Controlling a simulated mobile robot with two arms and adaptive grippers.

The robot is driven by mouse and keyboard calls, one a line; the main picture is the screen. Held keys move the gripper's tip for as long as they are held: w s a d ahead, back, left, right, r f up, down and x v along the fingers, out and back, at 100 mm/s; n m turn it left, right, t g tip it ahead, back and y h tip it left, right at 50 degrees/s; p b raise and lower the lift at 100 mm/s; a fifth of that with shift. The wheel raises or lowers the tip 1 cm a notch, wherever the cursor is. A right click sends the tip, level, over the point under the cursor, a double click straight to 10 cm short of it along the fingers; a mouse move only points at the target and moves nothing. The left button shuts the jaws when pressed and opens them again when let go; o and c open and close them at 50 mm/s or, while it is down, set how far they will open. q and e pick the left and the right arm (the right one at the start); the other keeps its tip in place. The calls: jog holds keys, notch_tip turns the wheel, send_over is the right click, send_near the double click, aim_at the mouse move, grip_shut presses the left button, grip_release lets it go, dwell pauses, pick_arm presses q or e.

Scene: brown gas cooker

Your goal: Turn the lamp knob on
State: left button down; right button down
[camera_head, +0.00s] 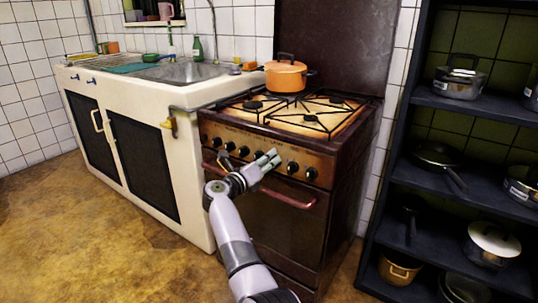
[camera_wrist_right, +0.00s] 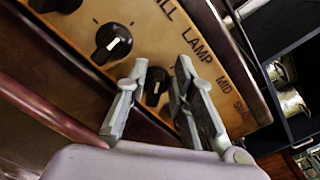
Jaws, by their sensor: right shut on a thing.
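The lamp knob (camera_wrist_right: 155,86) is a small black dial with a white mark, on the tan panel below the printed word LAMP in the right wrist view. My right gripper (camera_wrist_right: 163,70) has one grey finger on each side of this knob and is shut on it. In the head view, my right gripper (camera_head: 267,161) is at the front panel of the brown cooker (camera_head: 262,215) and hides the lamp knob. My left gripper is in neither view.
Another black knob (camera_wrist_right: 112,43) is left of the gripper in the wrist view. Two knobs (camera_head: 292,168) show to its right in the head view. A red handle bar (camera_head: 290,200) runs below. An orange pot (camera_head: 285,78) stands on the hob. A dark shelf (camera_head: 395,180) is at right.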

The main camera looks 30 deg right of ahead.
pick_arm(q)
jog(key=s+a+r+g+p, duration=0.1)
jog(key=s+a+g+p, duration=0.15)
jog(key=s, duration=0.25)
pick_arm(e)
jog(key=n+p, duration=0.1)
jog(key=n, duration=0.5)
jog(key=f+n+p, duration=0.1)
jog(key=n, duration=0.2)
jog(key=shift+w+a+f+n+p, duration=0.1)
jog(key=shift+w+a+n+p, duration=0.1)
jog(key=shift+w+n+p, duration=0.15)
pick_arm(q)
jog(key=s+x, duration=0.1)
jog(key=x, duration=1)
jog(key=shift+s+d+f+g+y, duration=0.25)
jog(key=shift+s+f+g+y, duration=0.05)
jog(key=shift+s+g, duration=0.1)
pick_arm(e)
jog(key=shift+d+f+n, duration=0.15)
jog(key=shift+n, duration=0.4)
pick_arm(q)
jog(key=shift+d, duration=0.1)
pick_arm(e)
jog(key=c, duration=1.6)
grip_release()
jog(key=shift+s+d, duration=0.1)
jog(key=shift+d, duration=0.05)
jog(key=shift+c, duration=0.2)
